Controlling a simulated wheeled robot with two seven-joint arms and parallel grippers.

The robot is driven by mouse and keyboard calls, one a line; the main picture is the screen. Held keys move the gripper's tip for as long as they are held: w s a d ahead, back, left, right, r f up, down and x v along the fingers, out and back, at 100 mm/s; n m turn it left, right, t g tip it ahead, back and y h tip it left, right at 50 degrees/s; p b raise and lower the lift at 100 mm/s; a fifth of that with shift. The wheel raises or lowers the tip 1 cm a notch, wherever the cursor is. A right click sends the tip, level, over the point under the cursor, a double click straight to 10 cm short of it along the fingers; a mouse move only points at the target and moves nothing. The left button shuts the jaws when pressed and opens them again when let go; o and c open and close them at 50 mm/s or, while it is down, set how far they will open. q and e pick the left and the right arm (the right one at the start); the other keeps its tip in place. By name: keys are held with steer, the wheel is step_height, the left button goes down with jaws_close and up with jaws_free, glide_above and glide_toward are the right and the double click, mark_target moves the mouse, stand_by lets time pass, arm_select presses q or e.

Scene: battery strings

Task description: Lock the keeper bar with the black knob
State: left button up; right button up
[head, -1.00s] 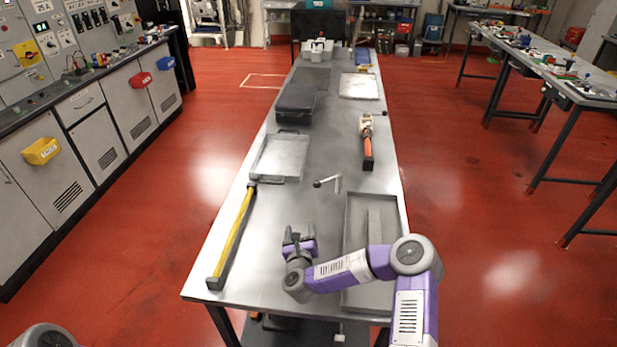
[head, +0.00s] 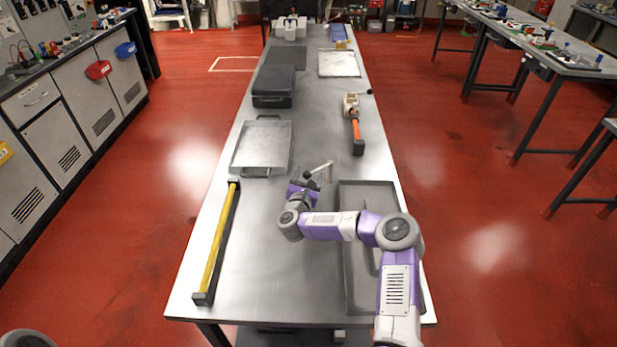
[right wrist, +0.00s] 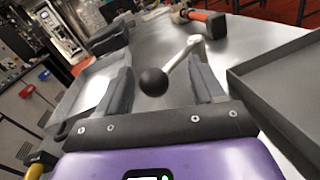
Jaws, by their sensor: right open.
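The keeper bar (head: 321,167) is a short light-grey lever on an upright post in the middle of the table. Its black knob (head: 307,174) is at the near left end. In the right wrist view the knob (right wrist: 153,82) sits in the space between the two fingers of my right gripper (right wrist: 160,88), and the bar (right wrist: 180,56) runs from it up and right to the post. My right gripper (head: 303,186) is open and low over the table. I see no finger pressed on the knob. My left gripper is not in view.
A grey tray (head: 350,290) lies at the right under my right arm. A yellow rod (head: 218,240) in a dark holder lies at the left. A metal tray (head: 240,150), a dark case (head: 273,85) and an orange-handled tool (head: 356,130) lie farther back.

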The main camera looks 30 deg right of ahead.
steer(key=shift+w, duration=0.1)
jaws_close()
stand_by(0.4)
steer(key=shift+d, duration=0.1)
